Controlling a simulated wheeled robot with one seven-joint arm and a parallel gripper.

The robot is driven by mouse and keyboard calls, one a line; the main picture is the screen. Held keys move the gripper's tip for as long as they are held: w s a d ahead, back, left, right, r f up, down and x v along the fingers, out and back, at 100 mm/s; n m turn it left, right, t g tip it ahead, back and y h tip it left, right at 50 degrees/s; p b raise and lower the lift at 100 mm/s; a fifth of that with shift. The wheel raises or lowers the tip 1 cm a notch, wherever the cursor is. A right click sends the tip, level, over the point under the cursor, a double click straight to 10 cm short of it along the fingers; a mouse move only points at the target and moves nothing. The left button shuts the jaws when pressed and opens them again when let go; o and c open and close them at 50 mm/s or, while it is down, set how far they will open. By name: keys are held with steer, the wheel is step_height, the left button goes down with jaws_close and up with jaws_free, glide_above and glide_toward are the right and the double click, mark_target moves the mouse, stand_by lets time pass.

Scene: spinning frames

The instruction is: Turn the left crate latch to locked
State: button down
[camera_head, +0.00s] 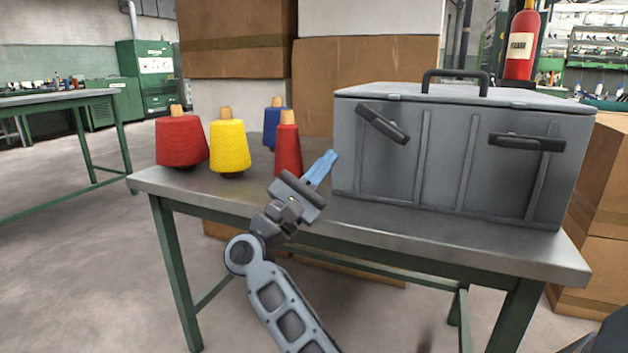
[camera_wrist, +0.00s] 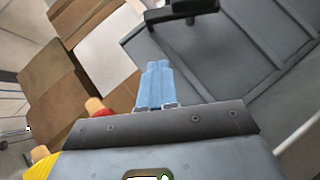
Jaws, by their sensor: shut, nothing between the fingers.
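A grey crate (camera_head: 450,180) with a lid and a black top handle stands on the right part of the metal table. Its left latch (camera_head: 383,123) is a dark bar tilted down to the right, near the crate's upper left. Its right latch (camera_head: 526,142) lies about level. My gripper (camera_head: 325,166) has blue fingers, shut and empty, in front of the crate's left end and below the left latch, apart from it. In the wrist view the fingers (camera_wrist: 156,85) point toward the crate front (camera_wrist: 230,60), and a dark latch (camera_wrist: 183,12) shows at the top edge, partly cut off.
Red (camera_head: 181,139), yellow (camera_head: 230,147), blue (camera_head: 272,123) and slim red (camera_head: 288,146) thread cones stand on the table left of the crate, close to my gripper. Cardboard boxes (camera_head: 365,75) are stacked behind. The table's front strip (camera_head: 440,222) is bare.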

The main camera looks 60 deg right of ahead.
mark_target(382, 124)
steer(key=s+d+r, duration=0.3)
steer(key=r, duration=0.3)
steer(key=shift+s, duration=0.15)
